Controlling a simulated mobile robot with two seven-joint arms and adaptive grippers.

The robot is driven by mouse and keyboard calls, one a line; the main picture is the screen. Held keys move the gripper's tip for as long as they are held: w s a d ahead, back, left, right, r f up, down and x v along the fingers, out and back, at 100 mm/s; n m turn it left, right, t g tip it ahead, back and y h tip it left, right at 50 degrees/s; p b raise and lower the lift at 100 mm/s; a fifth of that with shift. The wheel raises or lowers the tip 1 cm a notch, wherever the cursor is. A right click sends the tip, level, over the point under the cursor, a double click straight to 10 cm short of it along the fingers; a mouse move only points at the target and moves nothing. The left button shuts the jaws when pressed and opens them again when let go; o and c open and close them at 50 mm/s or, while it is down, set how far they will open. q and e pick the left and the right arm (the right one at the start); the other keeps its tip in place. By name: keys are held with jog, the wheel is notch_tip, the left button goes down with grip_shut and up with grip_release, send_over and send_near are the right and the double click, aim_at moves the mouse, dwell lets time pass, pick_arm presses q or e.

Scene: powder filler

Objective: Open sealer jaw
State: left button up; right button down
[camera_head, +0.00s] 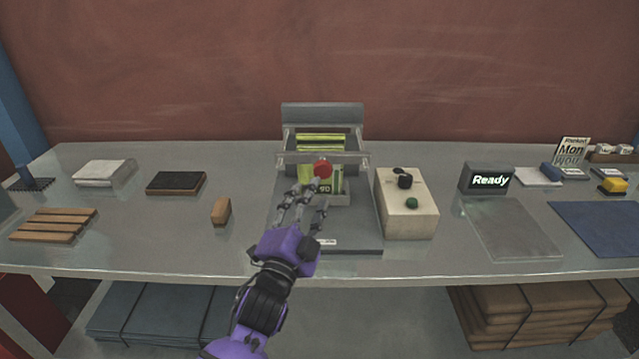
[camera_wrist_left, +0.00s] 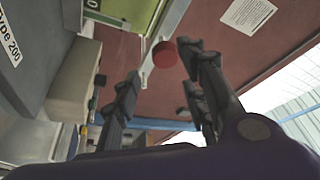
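The sealer (camera_head: 323,113) stands at the middle of the steel table, with a grey base plate, a grey back and a clear bar across its front. A red round knob (camera_head: 323,167) sits at the front of the bar; it also shows in the left wrist view (camera_wrist_left: 165,54). A yellow-green pouch (camera_head: 337,180) stands in the sealer, partly hidden behind the knob and fingers. My left gripper (camera_head: 308,190) is just in front of the knob. Its fingers are spread and empty, with the knob beyond their tips in the left wrist view (camera_wrist_left: 160,80). My right gripper is out of view.
A cream control box (camera_head: 407,215) with a green button stands close at the right of the sealer. A sign (camera_head: 487,179) reads "Ready". A wooden block (camera_head: 221,212) lies left of the sealer, with clear table around it.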

pick_arm(q)
jog(key=v, duration=0.2)
jog(key=shift+s+a+f, duration=0.1)
jog(key=shift+s+f, duration=0.05)
jog(key=shift+s, duration=0.25)
